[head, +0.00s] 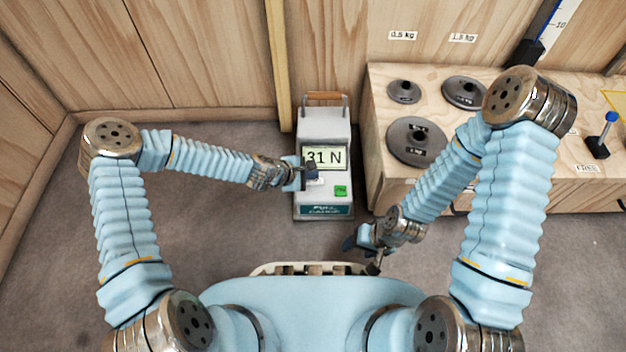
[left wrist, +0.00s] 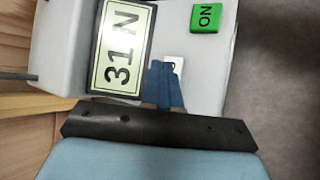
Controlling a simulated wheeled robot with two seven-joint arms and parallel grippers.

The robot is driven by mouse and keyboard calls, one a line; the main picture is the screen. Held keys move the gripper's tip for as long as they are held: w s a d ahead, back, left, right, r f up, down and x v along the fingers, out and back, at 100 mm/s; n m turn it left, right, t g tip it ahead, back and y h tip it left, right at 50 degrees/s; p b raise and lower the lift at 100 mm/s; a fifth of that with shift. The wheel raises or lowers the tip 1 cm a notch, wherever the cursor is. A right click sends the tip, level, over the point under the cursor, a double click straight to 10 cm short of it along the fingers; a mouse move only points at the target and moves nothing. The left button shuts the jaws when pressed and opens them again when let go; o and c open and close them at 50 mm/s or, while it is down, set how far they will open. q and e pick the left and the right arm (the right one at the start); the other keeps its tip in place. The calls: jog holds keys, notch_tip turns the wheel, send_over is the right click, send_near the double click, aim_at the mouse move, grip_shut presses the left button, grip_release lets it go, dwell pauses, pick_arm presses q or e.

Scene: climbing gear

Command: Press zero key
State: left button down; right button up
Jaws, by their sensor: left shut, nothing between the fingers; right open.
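The pull gauge (head: 325,127) is a white box with a wooden handle, standing upright on the floor. Its display (head: 335,156) reads 31 N, and the same display is in the left wrist view (left wrist: 122,48). A pale key (left wrist: 174,60) with a dark mark, partly hidden by my fingertips, sits below the display. My left gripper (head: 311,173) is shut and empty, its tips over that key; whether they touch it I cannot tell. The blue fingers show in the left wrist view (left wrist: 163,72). My right gripper (head: 361,250) is open and empty, low and right of the gauge.
A green ON key (head: 341,191) is at the right of the gauge's front. A wooden bench (head: 385,180) with several dark weights, including a large disc (head: 417,141), stands close to the right. Grey floor to the left is clear.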

aim_at(311, 183)
pick_arm(q)
jog(key=shift+f, duration=0.4)
jog(key=shift+f+b, duration=0.35)
jog(key=shift+b, duration=0.2)
jog(key=shift+r, duration=0.1)
dwell(0.5)
jog(key=shift+r+p, duration=0.6)
jog(key=shift+r, duration=0.1)
jog(key=shift+r, duration=0.1)
notch_tip(311, 183, up, 5)
jog(key=p, duration=0.3)
jog(key=shift+p, duration=0.4)
